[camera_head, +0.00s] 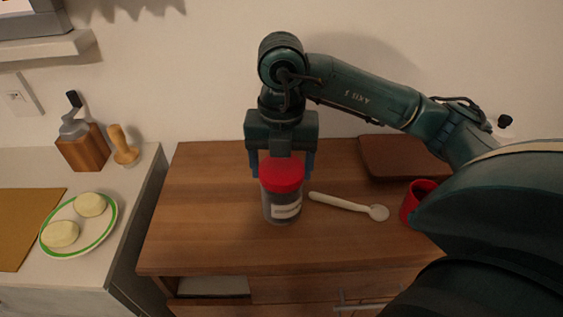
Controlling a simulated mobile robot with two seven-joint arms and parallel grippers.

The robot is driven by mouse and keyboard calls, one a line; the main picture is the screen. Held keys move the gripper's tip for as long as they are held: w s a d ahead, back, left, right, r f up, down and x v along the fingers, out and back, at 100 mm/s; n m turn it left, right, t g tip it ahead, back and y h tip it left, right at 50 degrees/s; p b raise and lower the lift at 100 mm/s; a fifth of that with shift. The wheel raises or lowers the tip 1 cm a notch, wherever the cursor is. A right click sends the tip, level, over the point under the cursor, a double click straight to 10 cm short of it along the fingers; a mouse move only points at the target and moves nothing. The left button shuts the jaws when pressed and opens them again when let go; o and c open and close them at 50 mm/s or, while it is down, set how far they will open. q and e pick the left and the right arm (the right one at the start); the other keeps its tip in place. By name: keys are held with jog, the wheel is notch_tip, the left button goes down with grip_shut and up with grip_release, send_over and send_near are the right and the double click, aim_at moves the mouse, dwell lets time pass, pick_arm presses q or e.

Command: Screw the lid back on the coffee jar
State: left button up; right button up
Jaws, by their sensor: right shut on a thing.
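The coffee jar (282,208) stands upright on the wooden cabinet top. It has a dark, see-through body and a pale label. The red lid (282,174) sits on top of the jar's mouth; I cannot tell whether its thread is engaged. My right gripper (282,168) points straight down over the jar, with its blue fingers on either side of the lid, shut on it. Its arm reaches in from the right. My left gripper is not in view.
A white spoon (349,206) lies right of the jar, with a red mug (417,201) beyond it. A brown board (400,157) lies at the back right. The cabinet top (205,210) is clear left of the jar. A plate (79,249) sits on the left counter.

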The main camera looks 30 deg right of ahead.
aim_at(282, 167)
jog(key=m+p, duration=0.1)
jog(key=m, duration=0.5)
jog(key=shift+r+p, duration=0.1)
jog(key=shift+p, duration=0.25)
jog(key=shift+m, duration=1.3)
jog(key=o, duration=0.8)
jog(key=shift+c, duration=0.2)
jog(key=o, duration=0.4)
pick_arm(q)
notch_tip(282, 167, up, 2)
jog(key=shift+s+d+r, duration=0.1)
pick_arm(e)
jog(key=shift+w+r, duration=0.1)
jog(key=shift+r, duration=0.55)
pick_arm(q)
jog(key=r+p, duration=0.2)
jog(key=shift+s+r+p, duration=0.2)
jog(key=shift+p, duration=0.15)
pick_arm(e)
notch_tip(282, 167, up, 12)
jog(key=shift+f, duration=0.15)
